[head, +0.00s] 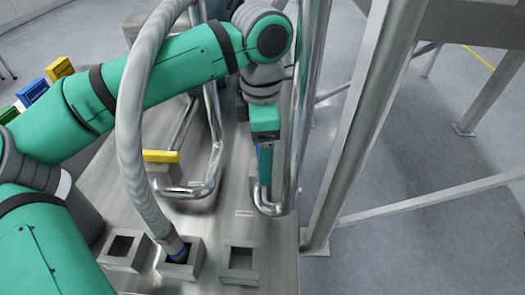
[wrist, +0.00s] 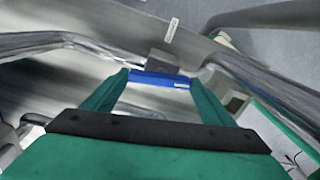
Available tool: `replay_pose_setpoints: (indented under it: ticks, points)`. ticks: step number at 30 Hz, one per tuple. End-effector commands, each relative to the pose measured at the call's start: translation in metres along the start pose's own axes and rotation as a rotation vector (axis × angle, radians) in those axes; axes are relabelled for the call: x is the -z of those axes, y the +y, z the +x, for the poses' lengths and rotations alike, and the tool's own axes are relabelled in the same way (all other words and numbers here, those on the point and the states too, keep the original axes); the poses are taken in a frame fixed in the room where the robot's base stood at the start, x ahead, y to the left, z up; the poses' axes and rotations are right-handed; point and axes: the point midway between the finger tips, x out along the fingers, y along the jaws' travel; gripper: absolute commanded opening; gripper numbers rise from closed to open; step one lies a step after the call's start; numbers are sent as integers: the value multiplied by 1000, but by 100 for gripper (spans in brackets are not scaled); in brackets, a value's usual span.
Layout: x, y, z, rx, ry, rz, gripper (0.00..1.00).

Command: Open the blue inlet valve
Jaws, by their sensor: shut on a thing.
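The blue inlet valve handle (wrist: 160,79) is a blue bar in the wrist view, lying across between my two fingertips. My gripper (wrist: 159,82) is shut on it, one finger at each end. In the head view my gripper (head: 265,172) points down beside a shiny vertical pipe at the right of the steel table. Only a thin strip of blue (head: 257,158) shows there, and my fingers hide most of the handle. The exact angle of the handle to its pipe is hard to tell.
A yellow handle (head: 160,156) sits on the pipework to the left. A grey hose (head: 130,120) arches down into a square socket, with empty sockets (head: 123,252) beside it. A steel frame leg (head: 350,130) stands close on the right. Coloured bins (head: 32,92) are far left.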

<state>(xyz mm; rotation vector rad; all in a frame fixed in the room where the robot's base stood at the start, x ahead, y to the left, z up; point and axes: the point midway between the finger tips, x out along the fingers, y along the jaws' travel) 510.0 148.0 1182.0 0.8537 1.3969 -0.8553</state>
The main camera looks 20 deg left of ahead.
Motion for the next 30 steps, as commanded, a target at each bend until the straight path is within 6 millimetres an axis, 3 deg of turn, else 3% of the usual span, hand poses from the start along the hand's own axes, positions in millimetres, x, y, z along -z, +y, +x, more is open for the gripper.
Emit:
replay_pose_setpoints:
  ticks: [12,29,30]
  points:
    - [1,1,-1,-4,1,181,56]
    - [1,2,-2,-6,2,207,56]
    - [1,2,-2,-5,2,207,88]
